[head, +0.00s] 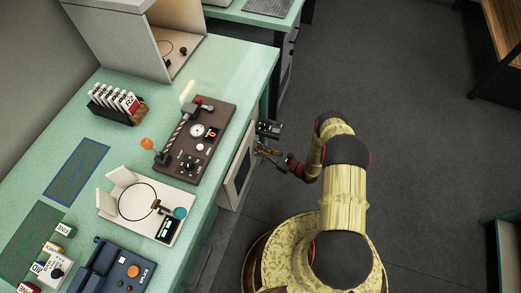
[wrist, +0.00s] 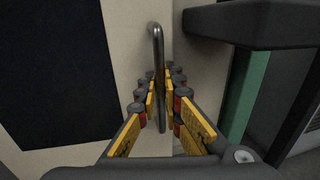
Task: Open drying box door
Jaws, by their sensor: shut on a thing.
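The drying box door (head: 241,165) is a pale panel with a dark window, below the edge of the green bench in the head view. In the wrist view the door (wrist: 122,45) fills the left side, with its dark window (wrist: 50,70) at far left. A grey vertical bar handle (wrist: 157,50) stands on the door near its right edge. My gripper (wrist: 160,98) has its yellow-padded fingers on both sides of the handle and is shut on it. In the head view my gripper (head: 265,150) is beside the door. The door looks shut or nearly so; I cannot tell which.
The green bench (head: 225,75) carries a brown control panel (head: 182,160), a white device (head: 125,205), a card rack (head: 115,103) and an open beige box (head: 130,45). A dark bar (wrist: 250,22) juts out right of the handle. The floor (head: 400,130) at right is clear.

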